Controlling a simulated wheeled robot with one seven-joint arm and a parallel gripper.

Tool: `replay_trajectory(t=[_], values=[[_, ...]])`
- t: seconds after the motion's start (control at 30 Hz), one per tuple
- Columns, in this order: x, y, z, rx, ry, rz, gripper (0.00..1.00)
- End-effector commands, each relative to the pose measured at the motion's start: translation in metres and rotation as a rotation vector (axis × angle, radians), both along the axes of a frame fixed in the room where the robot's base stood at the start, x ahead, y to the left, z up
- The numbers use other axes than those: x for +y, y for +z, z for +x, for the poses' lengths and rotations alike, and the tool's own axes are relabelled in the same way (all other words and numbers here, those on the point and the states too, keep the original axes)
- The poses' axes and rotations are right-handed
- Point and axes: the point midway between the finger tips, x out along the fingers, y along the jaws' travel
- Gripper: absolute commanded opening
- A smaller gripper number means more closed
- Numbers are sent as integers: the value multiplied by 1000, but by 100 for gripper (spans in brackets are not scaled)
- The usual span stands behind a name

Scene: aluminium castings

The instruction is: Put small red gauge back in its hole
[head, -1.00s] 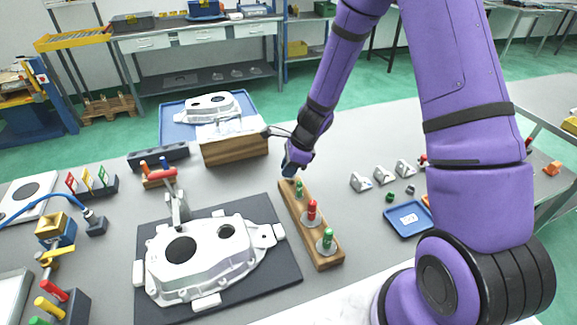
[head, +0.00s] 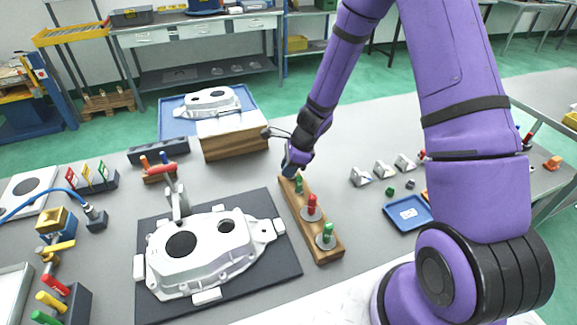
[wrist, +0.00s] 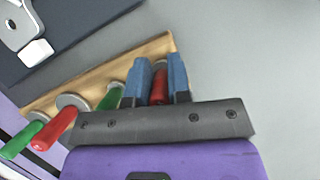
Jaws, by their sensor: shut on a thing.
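My gripper (wrist: 159,88) is shut on the small red gauge (wrist: 159,88), whose red handle shows between the two blue fingers in the wrist view. The gauge's lower end is hidden, so I cannot tell whether it sits in a hole. In the head view my gripper (head: 290,170) is at the far end of the wooden gauge block (head: 327,250), and the fingers hide the gauge. A small green gauge (head: 298,185), a larger red gauge (head: 311,205) and a larger green gauge (head: 328,234) stand upright in the block, nearer the front.
A cast housing (head: 205,258) lies on a dark mat (head: 285,265) left of the block. A wooden box (head: 235,146) stands behind it. A blue tray (head: 408,212) and several small metal parts (head: 383,169) are to the right. Bare grey table lies beyond the block.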

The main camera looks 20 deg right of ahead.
Motion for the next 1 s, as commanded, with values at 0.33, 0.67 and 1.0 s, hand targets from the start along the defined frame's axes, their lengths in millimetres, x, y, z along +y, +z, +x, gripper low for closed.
replay_trajectory(t=[0.33, 0.67, 1.0], values=[[0, -2, 0, 0, 0, 0, 48], [-3, 5, 0, -2, -1, -2, 48], [-21, 52, -5, -5, 1, -1, 48]])
